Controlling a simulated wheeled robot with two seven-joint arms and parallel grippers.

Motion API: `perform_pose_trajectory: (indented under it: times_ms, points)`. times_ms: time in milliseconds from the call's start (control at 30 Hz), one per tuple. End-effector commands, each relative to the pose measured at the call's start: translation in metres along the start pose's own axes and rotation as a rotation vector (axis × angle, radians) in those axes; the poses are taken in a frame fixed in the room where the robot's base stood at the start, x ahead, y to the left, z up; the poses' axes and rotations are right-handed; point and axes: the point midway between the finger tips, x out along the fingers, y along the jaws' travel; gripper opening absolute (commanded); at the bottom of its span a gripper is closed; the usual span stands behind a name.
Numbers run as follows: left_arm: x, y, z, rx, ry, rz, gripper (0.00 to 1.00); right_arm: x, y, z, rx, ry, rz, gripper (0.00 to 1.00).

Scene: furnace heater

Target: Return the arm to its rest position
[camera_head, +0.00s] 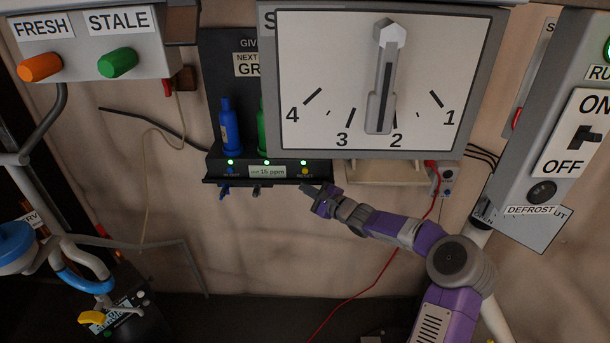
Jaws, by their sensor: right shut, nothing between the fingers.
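My right arm, purple and grey, comes in from the lower right and reaches toward the middle. Its gripper (309,190) is shut and empty, just below the dark shelf (225,171) of the bottle panel. From this view I cannot tell whether it touches the shelf's underside. My left gripper does not show.
A large dial box (330,100) hangs above my right arm, its pointer upright. A blue bottle (229,130) and a partly hidden green bottle (261,130) stand on the shelf. An ON/OFF switch box (572,135) is at right. A red cable (380,270) hangs near the arm.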

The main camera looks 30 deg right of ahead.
Motion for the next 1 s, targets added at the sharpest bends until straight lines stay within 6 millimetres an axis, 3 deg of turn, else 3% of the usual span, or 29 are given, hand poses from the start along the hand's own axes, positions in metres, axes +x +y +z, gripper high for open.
perform_pose_trajectory:
  times_ms: [667,767,833,967,1000]
  points:
    - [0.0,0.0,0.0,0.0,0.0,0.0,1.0,0.001,0.004,0.0,-0.002,0.0,0.009,0.0]
    - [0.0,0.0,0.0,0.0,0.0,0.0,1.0,0.006,0.028,0.002,-0.015,0.002,0.07,0.0]
    - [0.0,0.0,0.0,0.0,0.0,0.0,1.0,0.01,0.063,0.003,-0.037,0.004,0.154,0.0]
    - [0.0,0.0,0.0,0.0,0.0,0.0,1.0,0.009,0.156,0.007,-0.115,0.008,0.385,0.0]
    - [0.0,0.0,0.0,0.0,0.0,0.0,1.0,0.005,0.188,0.009,-0.149,0.008,0.464,0.0]
